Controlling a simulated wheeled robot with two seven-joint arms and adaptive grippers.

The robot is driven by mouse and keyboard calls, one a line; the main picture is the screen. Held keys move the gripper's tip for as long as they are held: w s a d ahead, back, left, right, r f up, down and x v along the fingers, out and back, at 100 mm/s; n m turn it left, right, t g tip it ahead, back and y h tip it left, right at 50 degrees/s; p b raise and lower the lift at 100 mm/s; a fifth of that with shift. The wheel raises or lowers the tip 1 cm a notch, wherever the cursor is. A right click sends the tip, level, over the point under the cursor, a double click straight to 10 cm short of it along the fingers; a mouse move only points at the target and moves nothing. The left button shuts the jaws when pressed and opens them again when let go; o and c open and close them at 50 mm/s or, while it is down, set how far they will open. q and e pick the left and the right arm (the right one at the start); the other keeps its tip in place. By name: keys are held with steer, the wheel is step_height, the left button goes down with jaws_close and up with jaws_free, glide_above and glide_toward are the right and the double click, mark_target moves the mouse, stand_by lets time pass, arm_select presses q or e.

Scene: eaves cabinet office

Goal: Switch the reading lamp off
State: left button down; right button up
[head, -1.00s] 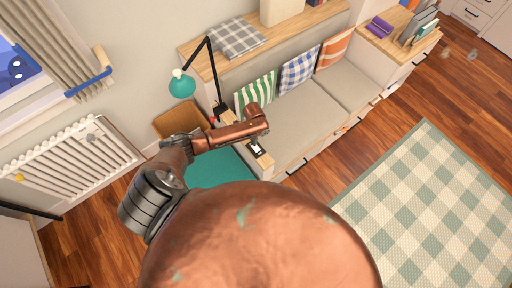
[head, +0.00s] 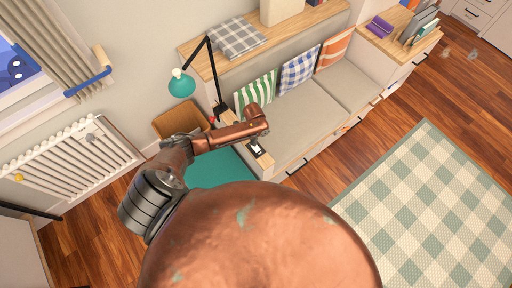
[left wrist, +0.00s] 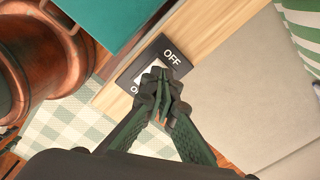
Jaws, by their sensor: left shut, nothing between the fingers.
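The reading lamp (head: 182,85) has a teal shade on a black jointed arm and stands at the wooden shelf in the head view. I cannot tell from its shade whether it is lit. Its switch (head: 257,149) sits on a narrow wooden ledge beside the bench. In the left wrist view the switch (left wrist: 172,56) is a dark plate with a pale rocker, marked "OFF" at its upper end; the lower label is partly hidden. My left gripper (left wrist: 160,76) is shut and empty, its fingertips over the rocker and hiding much of it. I cannot tell whether they touch. My right gripper is out of view.
A teal surface (head: 215,170) lies beside the switch ledge. The grey bench (head: 310,115) holds striped and checked cushions. A brown bin-like object (head: 178,119) is below the lamp, and a radiator (head: 70,160) is at left. The checked rug (head: 430,200) is clear.

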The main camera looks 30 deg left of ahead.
arm_select(q)
steer(key=shift+f, duration=0.45)
steer(key=shift+f+b, duration=0.35)
steer(key=shift+b, duration=0.15)
step_height(320, 180, up, 2)
steer(key=shift+r+p, duration=0.2)
steer(key=shift+p, duration=1)
step_height(320, 180, up, 4)
steer(key=p, duration=0.3)
steer(key=shift+f+p, duration=0.1)
steer(key=shift+p, duration=0.3)
steer(key=shift+r+p, duration=0.45)
